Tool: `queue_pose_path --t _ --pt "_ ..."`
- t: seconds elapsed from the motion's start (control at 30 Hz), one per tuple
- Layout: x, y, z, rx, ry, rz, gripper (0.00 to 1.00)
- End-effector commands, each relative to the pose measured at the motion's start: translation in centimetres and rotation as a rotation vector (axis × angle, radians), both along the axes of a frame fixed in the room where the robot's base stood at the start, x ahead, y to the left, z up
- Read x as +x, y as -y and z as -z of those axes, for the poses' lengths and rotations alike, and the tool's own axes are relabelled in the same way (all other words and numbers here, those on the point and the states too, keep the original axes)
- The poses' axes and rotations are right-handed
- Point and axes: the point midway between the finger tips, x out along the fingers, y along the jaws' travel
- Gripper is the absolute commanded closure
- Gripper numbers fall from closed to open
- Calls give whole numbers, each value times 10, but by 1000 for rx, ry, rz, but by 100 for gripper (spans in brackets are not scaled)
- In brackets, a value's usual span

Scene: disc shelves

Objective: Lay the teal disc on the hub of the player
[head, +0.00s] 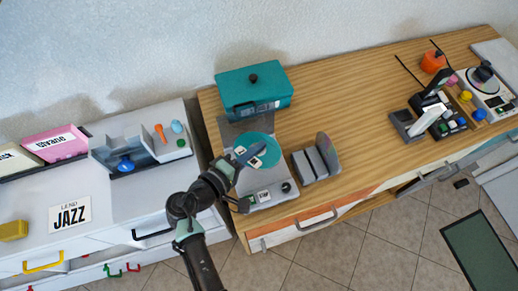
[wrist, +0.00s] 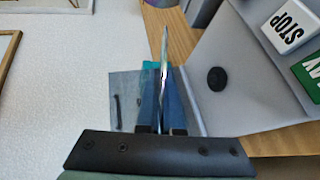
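The teal disc (head: 262,140) is over the grey player (head: 231,130) in the head view. My gripper (head: 246,157) reaches in from the front left, its blue fingers at the disc's near left part. In the wrist view my gripper (wrist: 161,95) is shut on the thin disc (wrist: 164,48), which shows edge-on between the fingers. I cannot tell how large the gap between disc and player is.
A teal box (head: 252,92) with a black knob stands behind the player. A grey rack (head: 317,160) stands to its right. Bare wood (head: 360,130) lies beyond. The white cabinet (head: 100,190) at left holds record sleeves and a grey holder. Another device (head: 488,88) stands far right.

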Motion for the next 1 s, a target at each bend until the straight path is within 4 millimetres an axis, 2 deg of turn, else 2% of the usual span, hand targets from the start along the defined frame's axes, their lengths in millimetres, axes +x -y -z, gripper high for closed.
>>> queue_pose_path --t 0.27,0.8,1.0 --pt "-1 0 6 1 0 0 100" --pt "0 0 54 1 0 0 100" --pt "0 0 60 1 0 0 100"
